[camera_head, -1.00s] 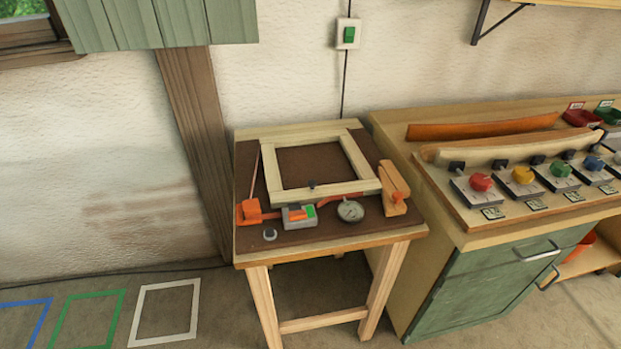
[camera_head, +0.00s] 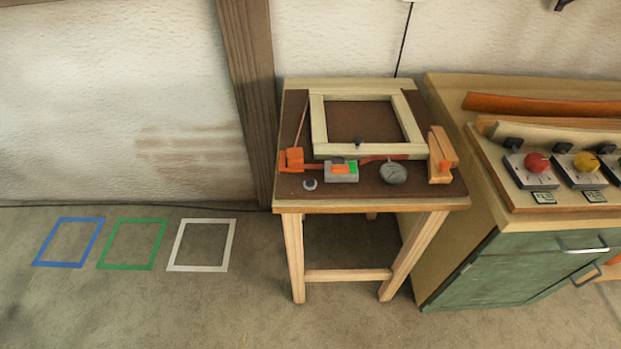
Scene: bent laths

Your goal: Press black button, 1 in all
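Black blocks (camera_head: 513,144) also stand behind the coloured knobs on the right bench. I cannot tell for sure which of these is the black button. A grey box (camera_head: 341,173) with orange and green parts lies in front of the frame, with a small round grey piece (camera_head: 310,184) to its left. My gripper is not in view.
The small table (camera_head: 370,205) also holds a round dial gauge (camera_head: 393,174), an orange clamp (camera_head: 292,160) and a wooden block (camera_head: 440,158). A green-fronted bench (camera_head: 520,267) stands close at its right. Blue, green and white taped squares mark clear floor at left.

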